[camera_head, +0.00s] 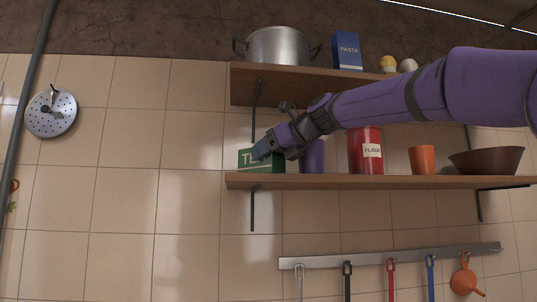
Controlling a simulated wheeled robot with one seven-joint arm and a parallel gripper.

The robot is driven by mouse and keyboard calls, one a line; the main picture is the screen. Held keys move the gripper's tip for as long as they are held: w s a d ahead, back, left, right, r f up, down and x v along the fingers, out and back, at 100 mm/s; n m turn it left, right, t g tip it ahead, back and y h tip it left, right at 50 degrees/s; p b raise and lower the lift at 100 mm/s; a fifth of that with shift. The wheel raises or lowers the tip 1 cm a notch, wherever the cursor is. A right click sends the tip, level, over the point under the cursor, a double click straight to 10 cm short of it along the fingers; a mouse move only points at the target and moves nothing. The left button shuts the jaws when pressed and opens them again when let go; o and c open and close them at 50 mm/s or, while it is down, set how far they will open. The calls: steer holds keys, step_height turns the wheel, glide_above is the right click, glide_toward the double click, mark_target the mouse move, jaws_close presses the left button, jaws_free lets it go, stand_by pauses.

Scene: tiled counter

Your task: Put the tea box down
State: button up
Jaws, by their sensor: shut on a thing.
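The tea box (246,161) is green with white lettering, partly covered by my gripper. It is upright at the left end of the lower wooden shelf (330,182), its bottom at about shelf height. Its left part reaches the shelf's end; I cannot tell whether it rests fully on the board. My gripper (264,152) comes from the right on my purple arm and is shut on the box's upper right part. The fingertips are partly hidden against the box.
Right of the box stand a purple container (313,158), a red flour tin (366,152), an orange cup (421,160) and a brown bowl (488,160). The upper shelf (330,87) holds a pot (279,46) and a pasta box (346,51). A utensil rail (390,256) hangs below.

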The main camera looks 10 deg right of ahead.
steer(key=o, duration=0.8)
steer(key=shift+f, duration=0.1)
steer(key=shift+c, duration=0.2)
steer(key=shift+s+d+r, duration=0.25)
steer(key=shift+d, duration=0.1)
steer(key=v, duration=1.1)
steer(key=shift+r, duration=0.1)
